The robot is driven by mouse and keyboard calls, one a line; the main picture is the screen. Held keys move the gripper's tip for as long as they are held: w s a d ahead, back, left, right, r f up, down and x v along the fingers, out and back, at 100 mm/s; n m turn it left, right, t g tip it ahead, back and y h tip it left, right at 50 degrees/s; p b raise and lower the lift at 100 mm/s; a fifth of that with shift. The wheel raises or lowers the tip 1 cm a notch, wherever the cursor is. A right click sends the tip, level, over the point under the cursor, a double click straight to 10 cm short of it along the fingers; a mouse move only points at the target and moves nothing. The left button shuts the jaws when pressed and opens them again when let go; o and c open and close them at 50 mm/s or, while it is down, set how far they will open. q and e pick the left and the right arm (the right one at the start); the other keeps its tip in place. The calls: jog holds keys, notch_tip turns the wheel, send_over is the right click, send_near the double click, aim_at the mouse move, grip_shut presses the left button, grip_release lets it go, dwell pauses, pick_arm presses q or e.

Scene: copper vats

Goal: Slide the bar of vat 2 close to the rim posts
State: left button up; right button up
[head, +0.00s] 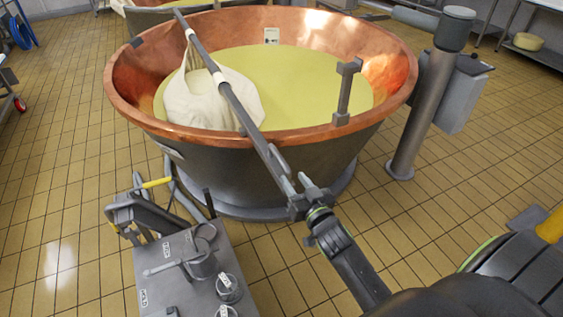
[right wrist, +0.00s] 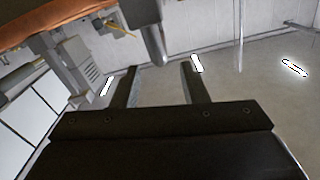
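A copper-rimmed vat (head: 133,111) holds pale yellow liquid. A long grey bar (head: 240,108) lies across it, from the far left rim over the near rim and out toward me. A whitish cloth (head: 195,95) hangs from the bar into the liquid. A grey upright post (head: 344,95) with a block on top stands near the near right rim, apart from the bar. My right gripper (head: 303,187) is at the bar's near end. In the right wrist view its fingers (right wrist: 160,85) are apart with nothing clearly between them. I cannot tell whether it touches the bar. My left gripper is not visible.
A grey unit marked MOLD (head: 180,285) with knobs and a yellow handle (head: 157,183) stands in front of the vat. A thick grey column (head: 420,115) with a box stands right of the vat. Tiled floor (head: 60,190) is free at left.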

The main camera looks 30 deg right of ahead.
aim_at(285, 167)
jog(key=w, duration=0.8)
jog(key=shift+w+d, duration=0.25)
jog(key=shift+w, duration=0.15)
grip_shut()
